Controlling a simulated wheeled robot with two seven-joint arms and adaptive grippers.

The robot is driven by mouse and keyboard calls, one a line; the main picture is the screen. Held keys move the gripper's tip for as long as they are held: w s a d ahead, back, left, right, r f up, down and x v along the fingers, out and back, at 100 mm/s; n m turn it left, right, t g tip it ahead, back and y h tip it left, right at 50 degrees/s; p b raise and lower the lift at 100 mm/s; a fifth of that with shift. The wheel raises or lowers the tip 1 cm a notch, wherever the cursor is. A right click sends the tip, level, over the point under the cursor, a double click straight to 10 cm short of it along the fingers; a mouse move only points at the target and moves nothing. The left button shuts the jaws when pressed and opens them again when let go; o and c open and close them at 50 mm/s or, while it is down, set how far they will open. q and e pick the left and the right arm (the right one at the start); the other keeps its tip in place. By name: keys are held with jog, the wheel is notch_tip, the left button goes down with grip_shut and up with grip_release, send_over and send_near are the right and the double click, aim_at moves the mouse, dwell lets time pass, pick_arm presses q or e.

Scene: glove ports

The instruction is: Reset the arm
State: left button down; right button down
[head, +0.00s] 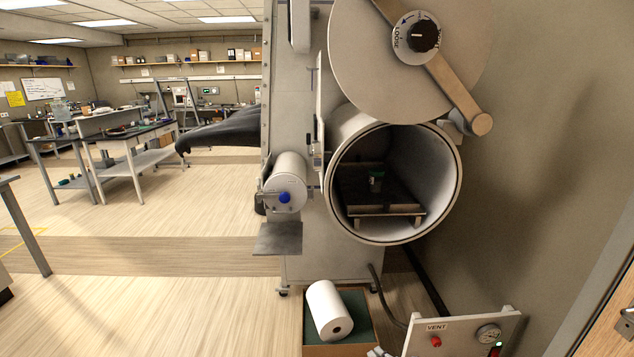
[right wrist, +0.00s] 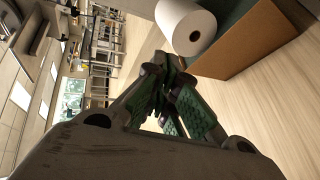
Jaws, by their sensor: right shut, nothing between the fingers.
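My right gripper (right wrist: 168,72) shows in the right wrist view, its two dark fingers with green pads drawn together at the tips and empty. Its tips point toward a white paper roll (right wrist: 187,26) and the brown box beside it, and appear apart from both. I cannot make out the right gripper for certain in the head view. My left gripper is not in view.
A vent panel (head: 465,336) and paper roll (head: 330,309) are below. A black glove (head: 225,133) sticks out left.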

jog(key=s+d+f+m+g+h, duration=0.2)
jog(key=s+d+f+m+h, duration=0.3)
jog(key=s+f, duration=0.6)
jog(key=s+d+f+m+g, duration=0.2)
jog(key=s+f+m, duration=0.5)
jog(key=s+f, duration=0.35)
jog(key=s+f+m+g, duration=0.3)
jog(key=s+f+m, duration=0.1)
jog(key=s, duration=1.3)
jog(key=s+d+f+m+g+h, duration=0.1)
jog(key=s+f+m+g, duration=0.3)
jog(key=s, duration=1.3)
notch_tip(320, 180, down, 3)
jog(key=shift+s+d+f+m+h, duration=0.2)
jog(key=shift+s+m+h, duration=0.15)
jog(key=shift+m, duration=0.35)
